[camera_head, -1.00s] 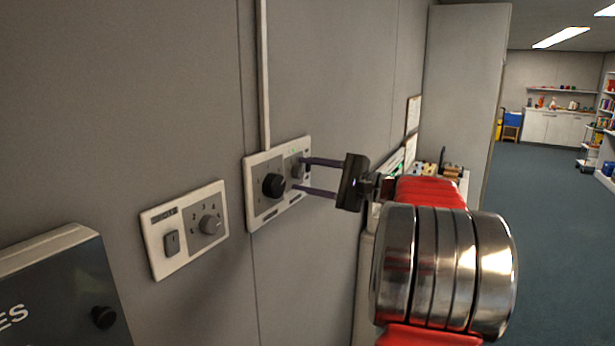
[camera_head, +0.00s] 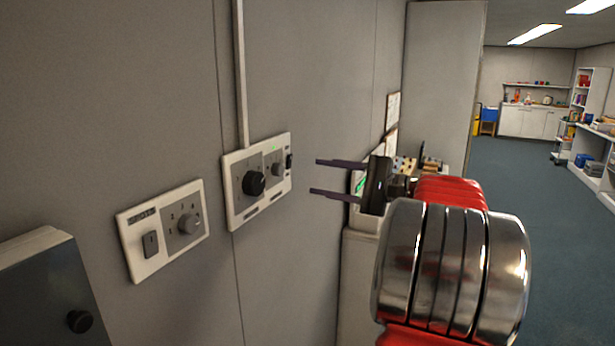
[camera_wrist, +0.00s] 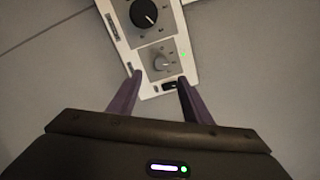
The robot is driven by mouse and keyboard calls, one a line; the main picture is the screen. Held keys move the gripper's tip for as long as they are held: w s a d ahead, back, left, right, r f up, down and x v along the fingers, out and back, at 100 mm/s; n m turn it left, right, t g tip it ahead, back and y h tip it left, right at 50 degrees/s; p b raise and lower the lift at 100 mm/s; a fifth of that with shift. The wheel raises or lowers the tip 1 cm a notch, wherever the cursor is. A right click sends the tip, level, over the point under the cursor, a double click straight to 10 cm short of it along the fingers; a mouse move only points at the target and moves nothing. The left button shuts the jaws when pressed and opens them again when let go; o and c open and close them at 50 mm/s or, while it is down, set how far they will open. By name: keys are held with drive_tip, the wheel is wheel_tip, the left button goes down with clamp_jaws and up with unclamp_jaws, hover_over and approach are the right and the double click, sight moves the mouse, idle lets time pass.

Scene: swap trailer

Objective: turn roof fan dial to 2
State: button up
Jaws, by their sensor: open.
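A white wall panel (camera_head: 237,222) carries a large black dial (camera_head: 254,183) and a smaller grey dial (camera_head: 277,169) to its right. In the wrist view, the black dial (camera_wrist: 144,13) has a white pointer line, and the grey dial (camera_wrist: 160,63) sits beside a lit green light (camera_wrist: 183,54). The labels are too small to read, so I cannot tell which dial is the roof fan's. My gripper (camera_head: 314,176) is open and empty, clear of the panel on its right. In the wrist view, its fingertips (camera_wrist: 159,77) frame the grey dial's end of the panel.
A second white panel (camera_head: 130,250) at left has a rocker switch (camera_head: 150,243) and a grey numbered dial (camera_head: 190,224). A dark box (camera_head: 45,285) is at lower left. A cabinet (camera_head: 440,80) stands behind my arm. Open floor (camera_head: 530,200) lies to the right.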

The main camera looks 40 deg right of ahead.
drive_tip(key=v, duration=0.3)
drive_tip(key=shift+s+d, duration=0.1)
drive_tip(key=shift+s, duration=0.2)
idle(0.4)
